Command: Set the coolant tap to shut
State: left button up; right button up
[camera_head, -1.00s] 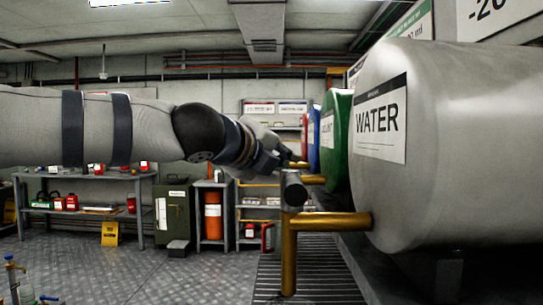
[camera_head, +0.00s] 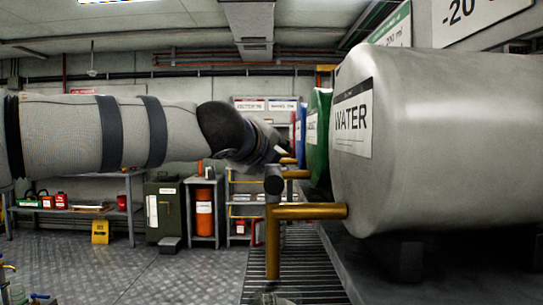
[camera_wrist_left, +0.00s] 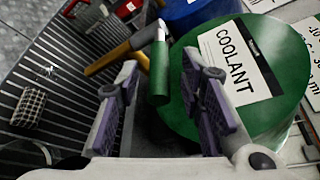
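The green coolant tank (camera_wrist_left: 245,85) with its COOLANT label fills the right of the left wrist view. In the head view the green tank (camera_head: 317,135) is partly hidden behind the water tank. A brass pipe (camera_wrist_left: 108,60) comes from it, with a green tap handle (camera_wrist_left: 160,72) at its elbow. My left gripper (camera_wrist_left: 166,80) is open, its purple-padded fingers to either side of the handle's lower end, with no clear contact. In the head view my left gripper (camera_head: 268,150) is partly hidden near the brass taps. My right gripper is out of view.
The grey water tank (camera_head: 430,140) stands near at right. Its brass pipe (camera_head: 310,211) and grey handle (camera_head: 273,180) stick out close below my left gripper. A blue tank (camera_wrist_left: 200,12) stands beyond the coolant tank. A floor grating (camera_head: 305,262) runs below; open floor lies left.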

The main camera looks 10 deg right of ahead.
pick_arm(q)
jog(key=v, duration=1.2)
